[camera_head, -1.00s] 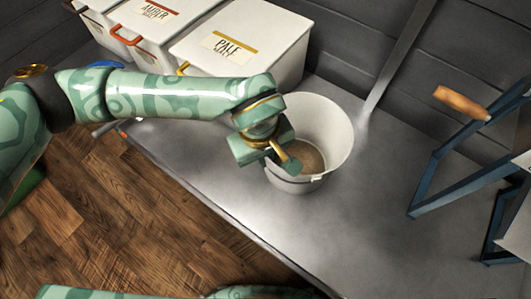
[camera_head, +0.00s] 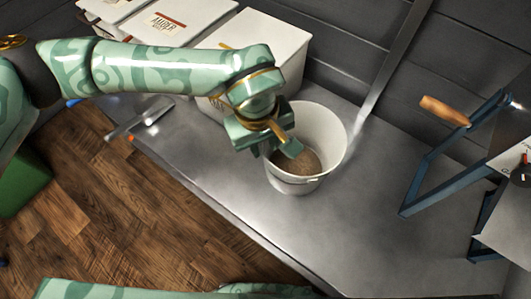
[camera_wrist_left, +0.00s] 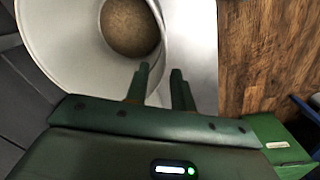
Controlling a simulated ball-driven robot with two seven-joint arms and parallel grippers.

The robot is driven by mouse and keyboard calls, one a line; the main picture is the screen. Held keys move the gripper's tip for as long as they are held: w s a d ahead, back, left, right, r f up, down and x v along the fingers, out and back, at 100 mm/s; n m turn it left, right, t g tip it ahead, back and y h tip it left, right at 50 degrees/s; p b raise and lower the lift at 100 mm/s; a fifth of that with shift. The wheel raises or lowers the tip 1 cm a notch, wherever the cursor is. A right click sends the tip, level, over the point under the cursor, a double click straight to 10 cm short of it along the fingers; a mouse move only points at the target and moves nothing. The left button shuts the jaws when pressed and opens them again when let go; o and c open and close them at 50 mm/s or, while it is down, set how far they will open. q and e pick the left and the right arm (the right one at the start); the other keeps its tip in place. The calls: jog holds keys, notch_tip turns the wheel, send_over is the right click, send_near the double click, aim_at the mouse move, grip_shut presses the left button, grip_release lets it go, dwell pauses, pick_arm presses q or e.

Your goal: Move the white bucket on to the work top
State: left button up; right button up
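The white bucket (camera_head: 325,125) stands upright on the grey metal work top (camera_head: 350,235), with brown grainy stuff in its bottom. My left gripper (camera_head: 287,142) is at the bucket's near left rim, pointing down. In the left wrist view, its two fingers (camera_wrist_left: 160,80) are apart with a clear gap, one over the bucket's mouth and one towards the outside. The bucket's inner wall (camera_wrist_left: 60,45) fills the left of that view. I cannot tell whether a finger touches the rim. My right gripper is not in view.
White lidded bins (camera_head: 270,45) stand behind the bucket, to the left. A blue-framed device with a wooden handle (camera_head: 445,110) stands at right. A small metal tool (camera_head: 140,118) lies at the left end. The front middle of the top is clear.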

pick_arm(q)
jog(key=r+p, duration=0.1)
jog(key=r, duration=0.3)
jog(key=shift+a+r, duration=0.15)
jog(key=shift+a, duration=0.05)
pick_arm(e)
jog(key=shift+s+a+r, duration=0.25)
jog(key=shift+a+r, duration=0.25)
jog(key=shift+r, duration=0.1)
pick_arm(q)
jog(key=shift+s, duration=0.1)
dwell(0.7)
